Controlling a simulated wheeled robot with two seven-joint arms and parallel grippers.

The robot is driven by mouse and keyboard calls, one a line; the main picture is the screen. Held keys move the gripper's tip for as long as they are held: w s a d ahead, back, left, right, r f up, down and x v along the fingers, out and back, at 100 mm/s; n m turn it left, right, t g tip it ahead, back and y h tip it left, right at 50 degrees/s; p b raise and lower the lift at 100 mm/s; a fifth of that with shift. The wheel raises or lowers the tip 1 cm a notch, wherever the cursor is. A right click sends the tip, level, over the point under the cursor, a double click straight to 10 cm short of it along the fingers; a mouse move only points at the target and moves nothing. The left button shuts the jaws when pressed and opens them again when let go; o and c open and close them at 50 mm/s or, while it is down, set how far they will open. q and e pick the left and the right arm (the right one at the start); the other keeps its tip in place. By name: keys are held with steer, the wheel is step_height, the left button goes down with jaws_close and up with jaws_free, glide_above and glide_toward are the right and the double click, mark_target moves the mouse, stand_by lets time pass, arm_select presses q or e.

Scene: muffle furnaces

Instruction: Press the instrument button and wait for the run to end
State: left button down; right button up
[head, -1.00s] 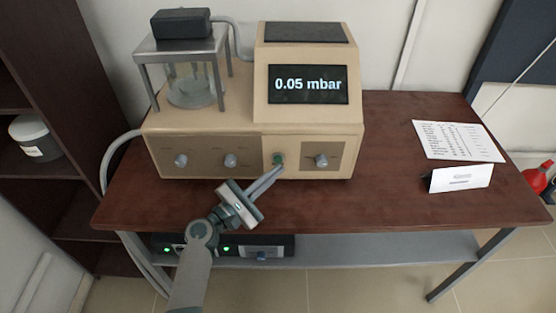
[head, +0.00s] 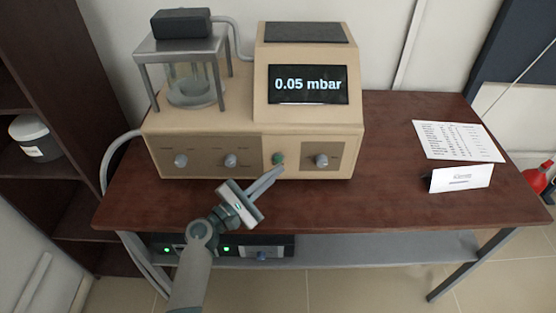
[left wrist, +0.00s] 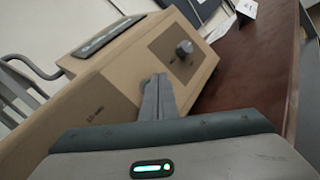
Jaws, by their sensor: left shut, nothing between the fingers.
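The beige instrument (head: 310,118) stands on the brown table, and its screen (head: 307,84) reads "0.05 mbar". A green button (head: 278,158) sits on its front panel, between grey knobs. My left gripper (head: 280,170) is shut and empty, with its fingertips just below and in front of the green button. A small part of the panel shows between tips and button, so they look close; contact is hard to tell. My right gripper is not in view.
A glass chamber under a metal frame (head: 180,45) stands on the instrument's left part. A printed sheet (head: 458,141) and a folded white card (head: 461,178) lie at the table's right. A dark shelf with a grey tub (head: 36,138) is at left. The table's front middle is clear.

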arm_select(q)
steer(key=shift+w+b, duration=0.3)
steer(key=shift+w, duration=0.55)
stand_by(1.3)
steer(key=shift+s, duration=0.9)
steer(key=s+p, duration=0.1)
steer(key=s, duration=0.4)
stand_by(0.6)
stand_by(0.8)
